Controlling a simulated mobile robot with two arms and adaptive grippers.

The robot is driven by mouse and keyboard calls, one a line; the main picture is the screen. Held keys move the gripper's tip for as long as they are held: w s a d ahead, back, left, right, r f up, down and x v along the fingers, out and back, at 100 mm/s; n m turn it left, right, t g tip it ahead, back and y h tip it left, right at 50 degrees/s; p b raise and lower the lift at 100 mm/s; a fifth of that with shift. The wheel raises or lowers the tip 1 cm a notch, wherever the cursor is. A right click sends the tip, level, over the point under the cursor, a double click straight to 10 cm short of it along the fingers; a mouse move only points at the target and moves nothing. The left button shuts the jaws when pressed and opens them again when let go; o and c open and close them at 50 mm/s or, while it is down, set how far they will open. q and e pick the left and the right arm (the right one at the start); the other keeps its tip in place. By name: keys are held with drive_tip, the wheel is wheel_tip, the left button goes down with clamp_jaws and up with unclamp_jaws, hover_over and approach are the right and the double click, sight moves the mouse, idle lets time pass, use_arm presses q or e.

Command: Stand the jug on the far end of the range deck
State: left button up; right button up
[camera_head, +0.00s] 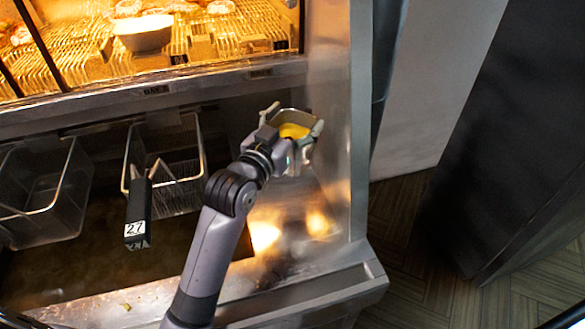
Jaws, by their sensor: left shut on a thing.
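My left gripper (296,127) is shut on the jug (301,117), a small grey metal vessel with yellow contents showing inside. The jug is held above the right part of the range, near its back wall, and I look into it from above. The gripper hides part of its side, and its base cannot be seen. The range deck (295,238) is bare shiny metal to the right of the fryer well, with bright reflections on it. My right gripper is not in view.
Wire fry baskets (52,212) hang in the dark fryer well at left. One has a black handle (138,215) marked 27. A lit heated shelf with food and a white bowl (143,32) is above. A metal side wall (348,130) bounds the deck at right.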

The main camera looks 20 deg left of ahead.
use_arm(q)
wheel_tip(320, 180, down, 13)
idle(0.4)
drive_tip(key=shift+f, duration=0.1)
drive_tip(key=o, duration=1.5)
drive_tip(key=shift+f, duration=0.25)
drive_tip(key=o, duration=0.4)
drive_tip(key=shift+s, duration=0.1)
drive_tip(key=shift+o, duration=0.2)
drive_tip(key=shift+r, duration=0.1)
drive_tip(key=s+a+b, duration=0.1)
drive_tip(key=s+a, duration=0.1)
drive_tip(key=s, duration=0.9)
drive_tip(key=shift+s+a+b, duration=0.15)
drive_tip(key=shift+s+b, duration=0.25)
